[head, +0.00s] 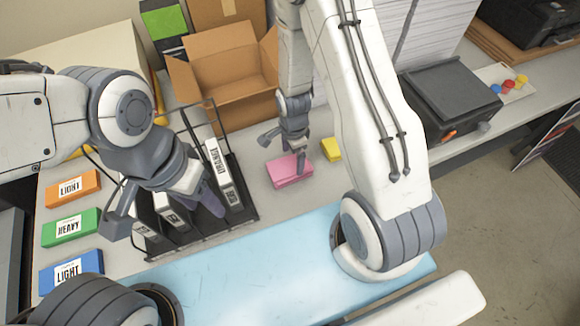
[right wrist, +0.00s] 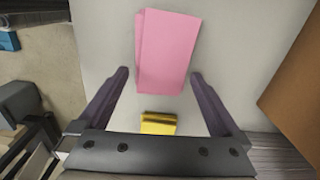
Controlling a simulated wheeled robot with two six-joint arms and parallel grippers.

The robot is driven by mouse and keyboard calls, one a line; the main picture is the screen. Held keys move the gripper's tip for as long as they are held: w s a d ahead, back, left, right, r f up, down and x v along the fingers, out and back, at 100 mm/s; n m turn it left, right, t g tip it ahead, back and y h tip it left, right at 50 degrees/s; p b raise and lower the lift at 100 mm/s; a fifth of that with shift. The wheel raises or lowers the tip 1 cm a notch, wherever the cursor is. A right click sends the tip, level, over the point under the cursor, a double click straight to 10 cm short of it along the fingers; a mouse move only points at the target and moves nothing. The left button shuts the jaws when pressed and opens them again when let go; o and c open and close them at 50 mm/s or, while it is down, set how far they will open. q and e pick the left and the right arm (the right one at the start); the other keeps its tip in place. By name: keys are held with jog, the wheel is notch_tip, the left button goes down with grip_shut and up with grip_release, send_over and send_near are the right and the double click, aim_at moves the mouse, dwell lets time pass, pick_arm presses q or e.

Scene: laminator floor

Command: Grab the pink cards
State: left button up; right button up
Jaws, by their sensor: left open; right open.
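The pink cards (head: 290,170) lie as a flat stack on the grey counter, right of the black wire rack in the head view. In the right wrist view the pink cards (right wrist: 167,50) lie ahead of and partly between the open fingers. My right gripper (head: 286,160) is open over the pink cards; its fingers (right wrist: 158,75) show a gap on each side of them. My left gripper (head: 165,215) is open and empty over the black rack at the left, well away from the cards.
A small yellow block (head: 331,149) lies close beside the pink cards. An open cardboard box (head: 225,65) stands behind. The black rack (head: 243,219) holds white binders. Orange (head: 73,188), green (head: 71,227) and blue (head: 71,271) boxes lie at the left. A blue mat (head: 240,285) covers the front.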

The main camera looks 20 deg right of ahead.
aim_at(290, 166)
jog(key=shift+a+f+p, duration=0.1)
jog(key=shift+f+p, duration=0.2)
jog(key=shift+f, duration=0.05)
jog(key=shift+a+f+p, duration=0.15)
jog(key=shift+f+p, duration=0.15)
jog(key=shift+f, duration=0.15)
jog(key=f+b, duration=0.2)
jog(key=f, duration=0.1)
jog(key=shift+w+a+f, duration=0.1)
jog(key=shift+a, duration=0.1)
jog(key=shift+f+b, duration=0.4)
jog(key=shift+b, duration=0.05)
jog(key=shift+r, duration=0.1)
jog(key=c, duration=1.4)
jog(key=shift+r, duration=0.1)
